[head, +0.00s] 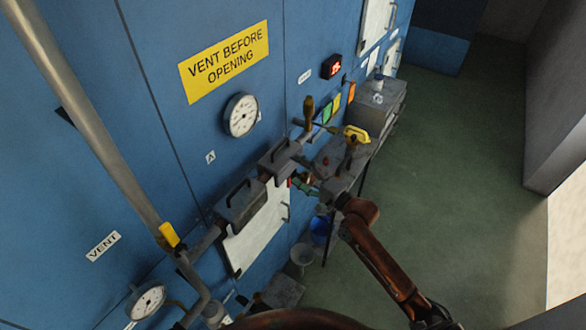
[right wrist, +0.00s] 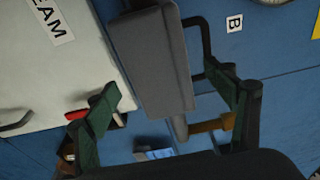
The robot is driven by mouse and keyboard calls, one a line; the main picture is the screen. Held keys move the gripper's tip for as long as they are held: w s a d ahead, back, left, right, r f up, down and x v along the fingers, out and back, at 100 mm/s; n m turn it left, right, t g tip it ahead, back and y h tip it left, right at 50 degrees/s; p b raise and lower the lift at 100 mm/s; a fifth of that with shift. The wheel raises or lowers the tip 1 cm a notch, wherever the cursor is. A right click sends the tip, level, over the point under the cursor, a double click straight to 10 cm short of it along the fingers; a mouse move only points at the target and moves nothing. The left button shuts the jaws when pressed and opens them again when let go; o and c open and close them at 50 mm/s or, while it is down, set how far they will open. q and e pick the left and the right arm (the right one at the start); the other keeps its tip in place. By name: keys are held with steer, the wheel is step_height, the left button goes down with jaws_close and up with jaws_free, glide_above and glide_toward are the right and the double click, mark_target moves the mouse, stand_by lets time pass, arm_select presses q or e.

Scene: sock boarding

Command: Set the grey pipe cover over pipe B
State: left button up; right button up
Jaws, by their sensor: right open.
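The lower cover (head: 242,205) is near label A (head: 210,157); the upper cover (head: 281,157) is farther along, beside the brown-handled valve (head: 308,112). In the right wrist view a grey cover (right wrist: 152,60) with a black handle is close, near label B (right wrist: 234,23). A short pipe (right wrist: 178,128) shows past its end. My right gripper (head: 305,185) is open, its green fingertips (right wrist: 165,95) on either side of the cover's end in the picture; contact is unclear. My left gripper is out of view.
A white panel (head: 257,230) with a handle is below the covers. A grey bench (head: 345,160) carries a yellow-topped item (head: 355,135). A blue bucket (head: 320,230) stands below. The green floor (head: 460,170) to the right is clear.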

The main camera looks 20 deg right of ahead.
steer(key=v, duration=1)
